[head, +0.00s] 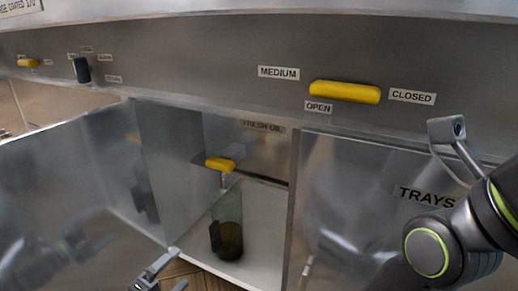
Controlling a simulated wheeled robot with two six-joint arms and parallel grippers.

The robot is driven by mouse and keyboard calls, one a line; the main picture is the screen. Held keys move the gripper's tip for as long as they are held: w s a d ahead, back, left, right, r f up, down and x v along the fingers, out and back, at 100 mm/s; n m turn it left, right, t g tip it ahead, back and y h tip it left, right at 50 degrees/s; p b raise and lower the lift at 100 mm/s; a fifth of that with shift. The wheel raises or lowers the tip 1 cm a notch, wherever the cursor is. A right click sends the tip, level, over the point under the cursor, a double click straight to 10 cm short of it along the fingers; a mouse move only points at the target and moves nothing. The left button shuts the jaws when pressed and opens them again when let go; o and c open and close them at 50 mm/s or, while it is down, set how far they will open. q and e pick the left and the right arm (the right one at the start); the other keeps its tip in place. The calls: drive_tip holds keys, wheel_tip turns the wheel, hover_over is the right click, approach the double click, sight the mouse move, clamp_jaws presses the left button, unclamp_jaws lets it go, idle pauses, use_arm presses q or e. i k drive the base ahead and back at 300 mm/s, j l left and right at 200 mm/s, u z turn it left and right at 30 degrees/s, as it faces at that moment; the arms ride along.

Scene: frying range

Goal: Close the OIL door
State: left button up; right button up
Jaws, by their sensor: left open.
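The oil compartment stands open in the middle of the head view, with a FRESH OIL label (262,126) inside. A large grey metal panel (70,185), which looks like its swung-out door, stands to the left of the opening. My left gripper (160,272) is open at the bottom edge, below the opening's lower left corner. It looks empty and apart from the panel. My right arm (450,235) is at the right, in front of the TRAYS door; I cannot make out its gripper.
Inside the compartment are a yellow tap handle (220,164) and a clear container (229,235) with dark liquid. The shut TRAYS door (345,190) is to the right. A yellow lever (344,92) sits above, between OPEN and CLOSED labels. Wooden floor shows at the bottom.

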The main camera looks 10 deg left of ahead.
sight(79, 212)
drive_tip(key=k+j, duration=0.3)
drive_tip(key=k, duration=0.15)
drive_tip(key=k+j, duration=0.3)
drive_tip(key=k, duration=0.15)
